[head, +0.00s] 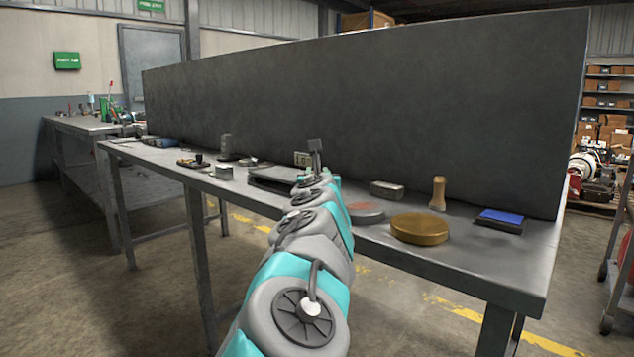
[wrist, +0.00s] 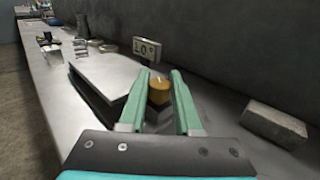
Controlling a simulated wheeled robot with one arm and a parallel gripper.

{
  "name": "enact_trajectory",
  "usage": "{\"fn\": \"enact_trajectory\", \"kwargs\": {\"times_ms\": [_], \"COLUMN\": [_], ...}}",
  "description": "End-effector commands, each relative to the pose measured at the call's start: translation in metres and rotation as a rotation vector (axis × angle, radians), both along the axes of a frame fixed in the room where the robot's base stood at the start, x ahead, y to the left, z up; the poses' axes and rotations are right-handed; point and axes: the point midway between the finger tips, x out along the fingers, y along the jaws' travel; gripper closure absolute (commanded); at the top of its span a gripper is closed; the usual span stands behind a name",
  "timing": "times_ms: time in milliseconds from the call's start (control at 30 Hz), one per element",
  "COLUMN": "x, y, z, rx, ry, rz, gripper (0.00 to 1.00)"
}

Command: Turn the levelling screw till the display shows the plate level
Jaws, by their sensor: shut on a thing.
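The levelling screw has a round brass knob (wrist: 158,92) with a pale mark on top, seen in the wrist view. My gripper (wrist: 160,85) is shut on the knob, one teal finger on each side. The grey plate (wrist: 108,78) lies just left of the knob; in the head view its edge shows left of my arm (head: 272,174). The small display (wrist: 147,48) stands behind the plate and reads what looks like 1.0°. It also shows in the head view (head: 302,158). In the head view my arm hides the knob and the fingertips.
A grey metal block (wrist: 275,122) lies right of my gripper. Farther right on the bench stand a brass disc (head: 420,229), a wooden-handled stamp (head: 438,193) and a blue pad (head: 501,217). Several small items lie to the left. A tall dark panel (head: 370,100) closes off the back.

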Motion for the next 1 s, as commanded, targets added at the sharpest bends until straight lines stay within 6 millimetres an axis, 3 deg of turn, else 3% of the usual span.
{"fn": "enact_trajectory", "kwargs": {"times_ms": [733,767,1000], "x": [-0.0001,-0.0001,0.0], "y": [0.0004,0.0003,0.0003], "z": [0.0016,0.0016,0.0011], "rx": [0.001,0.001,0.0], "ry": [-0.002,-0.002,-0.002], "rz": [0.061,0.061,0.061], "gripper": [1.0,0.67,0.4]}}
